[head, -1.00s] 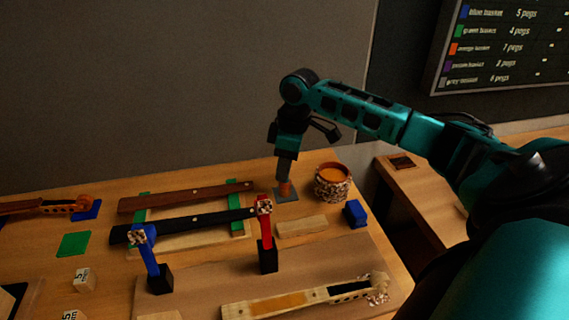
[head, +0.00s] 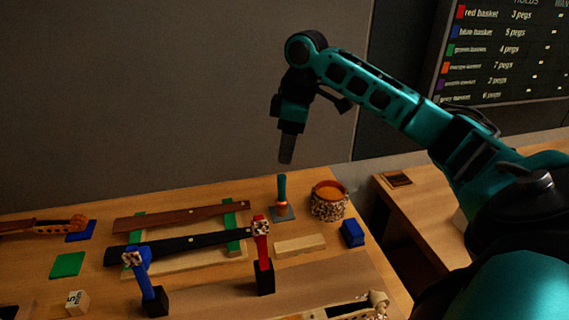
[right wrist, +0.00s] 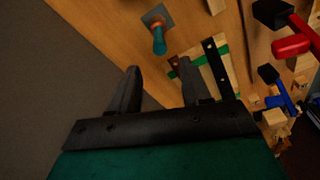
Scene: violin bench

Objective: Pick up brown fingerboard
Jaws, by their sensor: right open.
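The brown fingerboard (head: 180,217) lies across a wooden rack with green end bars at the back of the bench, behind a black fingerboard (head: 180,245). In the right wrist view, a brown strip (right wrist: 177,70) shows partly behind a finger. My right gripper (head: 287,158) is open and empty, pointing down above a teal-handled tool (head: 282,188) on a grey base, to the right of the brown fingerboard. The open fingers also show in the right wrist view (right wrist: 160,92). My left gripper is not in view.
A pale block (head: 300,245) lies between. A violin neck (head: 45,227) lies at left.

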